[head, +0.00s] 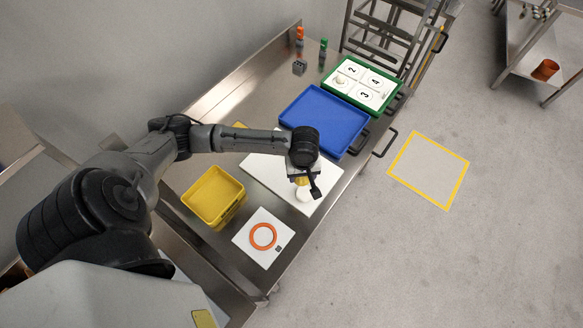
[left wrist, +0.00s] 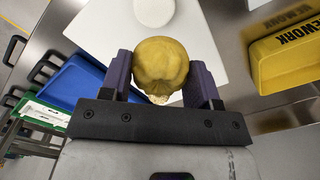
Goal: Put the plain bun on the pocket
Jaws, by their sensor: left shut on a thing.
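My left gripper (head: 302,184) is over the white board (head: 264,173). In the left wrist view its two purple fingers (left wrist: 165,80) are shut on a golden-brown bun (left wrist: 161,66), which shows no topping on the visible side. In the head view the bun (head: 300,180) is mostly hidden by the gripper. A round white piece (head: 304,194) is on the board just past the bun; it also shows in the left wrist view (left wrist: 153,11). A green tray (head: 387,107) at the back holds white numbered pockets (head: 364,95); 2, 3 and 4 are readable. My right gripper is out of view.
A blue tray (head: 324,116) lies between the board and the green tray. A yellow bin (head: 214,194), marked REWORK in the left wrist view (left wrist: 290,50), stands left of the board. A white card with an orange ring (head: 263,236) lies in front. Small bottles (head: 300,36) stand at the back.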

